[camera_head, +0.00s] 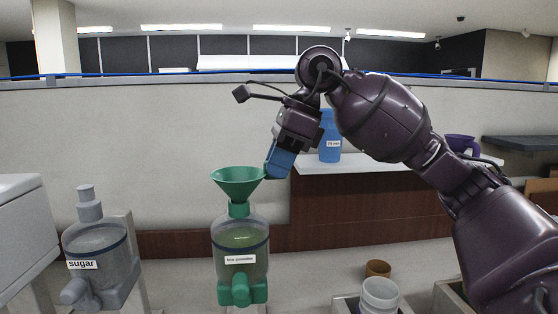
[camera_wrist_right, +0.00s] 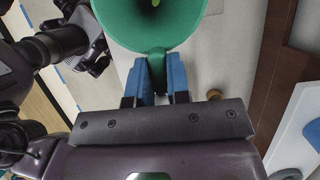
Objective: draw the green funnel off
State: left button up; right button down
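The green funnel (camera_head: 238,184) stands upright, its spout in the green neck of a clear dispenser (camera_head: 240,243) with green powder inside and a small white label. My right gripper (camera_head: 272,170) reaches down from the upper right to the funnel's right rim. In the right wrist view, its two blue fingers (camera_wrist_right: 160,78) lie on both sides of a narrow tab of the funnel (camera_wrist_right: 152,28), with no clear gap beside the tab. The gripper looks shut on that tab. The spout's lower end is hidden inside the neck. My left gripper does not show.
A grey sugar dispenser (camera_head: 102,252) stands to the left. A blue bottle (camera_head: 330,145) stands on the counter behind my right arm. A brown cup (camera_head: 378,269) and a pale container (camera_head: 380,294) are at the lower right. The wall behind the funnel is plain.

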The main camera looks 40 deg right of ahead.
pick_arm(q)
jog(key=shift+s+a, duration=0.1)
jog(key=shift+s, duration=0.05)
pick_arm(e)
jog(key=shift+r, duration=0.1)
pick_arm(q)
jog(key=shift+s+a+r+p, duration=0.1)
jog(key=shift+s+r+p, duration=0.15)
jog(key=shift+p, duration=0.1)
pick_arm(e)
jog(key=shift+r, duration=0.55)
